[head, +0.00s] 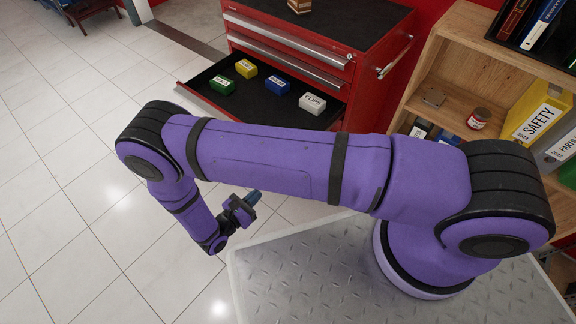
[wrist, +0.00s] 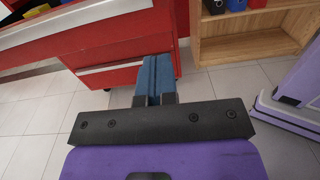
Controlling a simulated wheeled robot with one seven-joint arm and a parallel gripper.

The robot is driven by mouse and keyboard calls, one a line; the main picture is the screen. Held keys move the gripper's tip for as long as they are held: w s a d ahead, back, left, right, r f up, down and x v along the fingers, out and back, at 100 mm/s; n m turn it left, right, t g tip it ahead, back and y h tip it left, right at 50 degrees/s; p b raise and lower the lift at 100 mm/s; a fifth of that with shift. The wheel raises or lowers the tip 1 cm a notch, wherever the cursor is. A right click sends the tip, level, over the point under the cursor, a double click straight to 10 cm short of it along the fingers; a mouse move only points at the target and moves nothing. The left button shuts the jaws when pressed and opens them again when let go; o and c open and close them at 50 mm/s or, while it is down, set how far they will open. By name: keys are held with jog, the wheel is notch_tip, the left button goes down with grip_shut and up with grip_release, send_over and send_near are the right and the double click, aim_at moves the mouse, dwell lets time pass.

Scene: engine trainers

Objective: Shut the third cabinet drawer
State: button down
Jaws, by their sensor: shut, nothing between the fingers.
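The red cabinet (head: 378,55) stands at the top centre of the head view. Its third drawer (head: 240,105) is pulled out and shows a black inside with small boxes in it. The two drawers above it look shut. In the wrist view the open drawer's pale front edge (wrist: 75,27) crosses the upper left, with a shut lower red drawer (wrist: 110,75) beneath. My gripper (head: 252,198) is low in front of the open drawer, apart from it. Its blue fingers (wrist: 155,80) are together and empty. My arm hides the drawer's near part in the head view.
Yellow, green, blue and white boxes (head: 312,103) lie in the open drawer. A wooden shelf (head: 440,75) with binders and a small jar (head: 479,118) stands right of the cabinet. The tiled floor (head: 75,190) at left is clear.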

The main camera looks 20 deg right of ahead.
aim_at(338, 119)
jog(key=x, duration=1.4)
jog(key=shift+f, duration=0.4)
jog(key=shift+d, duration=0.1)
jog(key=x, duration=3.1)
jog(key=shift+w+d+r, duration=0.1)
jog(key=shift+w+r, duration=0.2)
jog(key=shift+w, duration=0.2)
jog(key=shift+w+d, duration=0.35)
jog(key=shift+d, duration=0.2)
jog(key=shift+w+d+r, duration=0.1)
jog(key=shift+d+r, duration=0.1)
